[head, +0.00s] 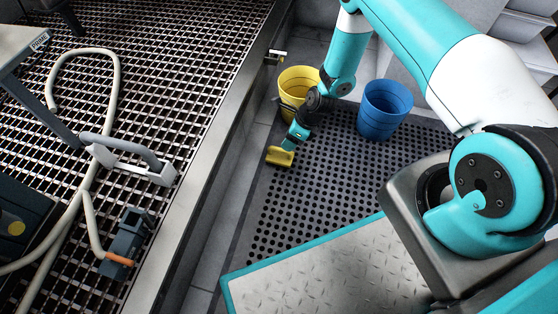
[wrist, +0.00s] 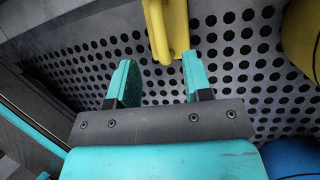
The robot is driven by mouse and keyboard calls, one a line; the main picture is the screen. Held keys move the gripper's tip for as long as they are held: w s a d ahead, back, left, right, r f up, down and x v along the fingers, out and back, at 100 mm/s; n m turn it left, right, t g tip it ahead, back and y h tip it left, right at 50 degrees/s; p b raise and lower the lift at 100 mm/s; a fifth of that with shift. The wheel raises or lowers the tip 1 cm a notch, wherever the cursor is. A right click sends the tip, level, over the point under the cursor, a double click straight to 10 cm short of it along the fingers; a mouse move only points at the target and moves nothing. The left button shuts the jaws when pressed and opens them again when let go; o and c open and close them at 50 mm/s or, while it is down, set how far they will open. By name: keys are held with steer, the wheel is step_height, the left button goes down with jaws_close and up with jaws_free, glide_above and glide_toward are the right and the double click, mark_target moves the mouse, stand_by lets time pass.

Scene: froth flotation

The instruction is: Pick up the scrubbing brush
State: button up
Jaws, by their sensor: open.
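The scrubbing brush (head: 279,157) is a small yellow thing low at the left edge of the black mat in the head view. In the wrist view the yellow brush (wrist: 154,22) enters from the top edge, its near end roughly in line with the gap between my fingertips. My gripper (head: 287,146) is right at the brush in the head view. In the wrist view my gripper (wrist: 158,73) is open, with one teal finger on each side of the gap and nothing clamped. Whether a finger touches the brush I cannot tell. Its bristles are not distinguishable.
A yellow bucket (head: 296,82) and a blue bucket (head: 385,112) stand close to my arm. The perforated black mat (head: 310,195) is mostly clear. Left of it are a raised kerb (head: 203,165), a metal grating (head: 180,75) and a pale hose (head: 116,85).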

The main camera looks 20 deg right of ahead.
mark_target(282, 150)
steer(key=b+x, duration=0.5)
steer(key=x, duration=0.1)
steer(key=shift+w+a+f, duration=0.1)
steer(key=shift+w+f, duration=0.05)
steer(key=shift+f, duration=0.1)
steer(key=shift+r, duration=0.1)
steer(key=shift+c, duration=0.4)
jaws_close()
